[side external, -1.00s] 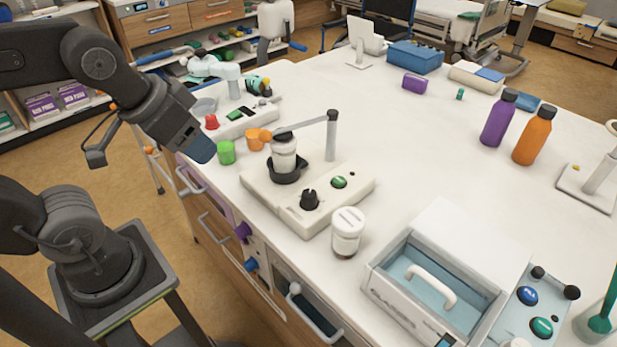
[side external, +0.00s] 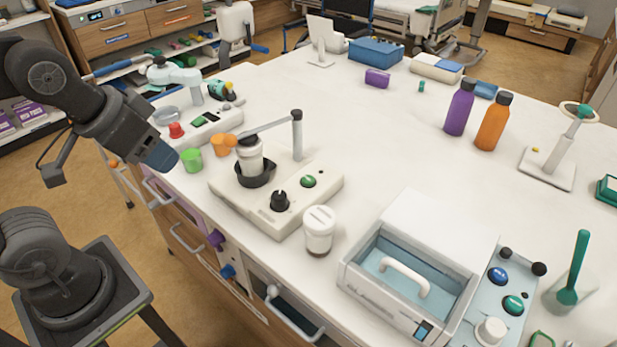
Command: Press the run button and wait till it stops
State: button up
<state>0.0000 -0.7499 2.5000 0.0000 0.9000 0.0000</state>
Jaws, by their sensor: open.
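A cream-coloured machine (side external: 235,203) stands on the white table near its left edge. It has a round green button (side external: 309,181) and a black knob (side external: 280,201) on top. A white-lidded jar (side external: 250,157) sits upright in its black cup holder (side external: 256,178), under a dark arm from a grey post (side external: 297,138). I cannot read the button's label. My gripper (side external: 163,156) is open and empty-looking at the table's left edge, left of the machine and beside a green cup (side external: 191,160). Its fingertips are not clearly visible.
A second white-lidded jar (side external: 319,230) stands right of the machine. A bath unit (side external: 360,291) with blue (side external: 498,275) and green (side external: 513,304) buttons is at the front right. Orange cups (side external: 224,145) stand behind the green cup. The table's middle is clear.

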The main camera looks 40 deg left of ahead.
grip_shut()
dwell(1.4)
